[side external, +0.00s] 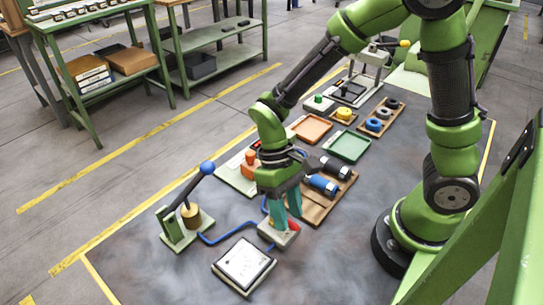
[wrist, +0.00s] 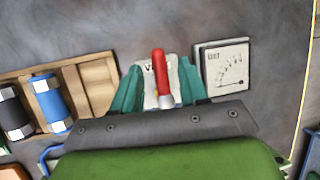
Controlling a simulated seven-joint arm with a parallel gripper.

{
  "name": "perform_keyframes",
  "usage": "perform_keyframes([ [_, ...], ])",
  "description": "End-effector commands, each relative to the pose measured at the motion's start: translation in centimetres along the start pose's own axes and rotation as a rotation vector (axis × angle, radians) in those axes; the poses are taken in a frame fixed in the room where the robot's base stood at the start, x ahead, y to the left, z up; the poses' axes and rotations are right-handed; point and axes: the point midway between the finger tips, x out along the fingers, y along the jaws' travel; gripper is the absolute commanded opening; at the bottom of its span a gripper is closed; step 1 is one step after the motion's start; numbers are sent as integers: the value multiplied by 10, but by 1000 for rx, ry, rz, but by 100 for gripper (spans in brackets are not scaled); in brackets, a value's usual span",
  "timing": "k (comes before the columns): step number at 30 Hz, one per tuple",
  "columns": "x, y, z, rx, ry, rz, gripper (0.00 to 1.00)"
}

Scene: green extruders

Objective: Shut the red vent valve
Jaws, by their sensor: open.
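The red vent valve (side external: 293,227) shows only partly in the side view, behind my fingers, on a pale block. In the wrist view its red handle (wrist: 159,70) points away from my gripper, above a whitish base. My gripper (side external: 280,219) points down over the valve with teal fingers. In the wrist view my gripper (wrist: 160,85) is open, with one finger on each side of the red handle. A gap shows between the handle and each finger. The lower part of the valve is hidden by my gripper.
A blue-knobbed lever (side external: 207,168) and a blue hose (side external: 228,231) are to the left. A wooden tray (side external: 318,209) with blue and black cylinders is behind. Bare table lies at front right.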

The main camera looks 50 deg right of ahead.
Motion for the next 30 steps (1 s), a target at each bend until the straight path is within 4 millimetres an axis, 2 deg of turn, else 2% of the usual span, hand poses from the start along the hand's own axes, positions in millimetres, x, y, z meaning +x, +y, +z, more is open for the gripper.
perform_keyframes([
  [10, 4, 0, 0, 0, 0, 0, 42],
  [18, 3, 0, 0, 0, 0, 0, 0],
  [30, 3, -1, 0, 39, 9, -16, 0],
])
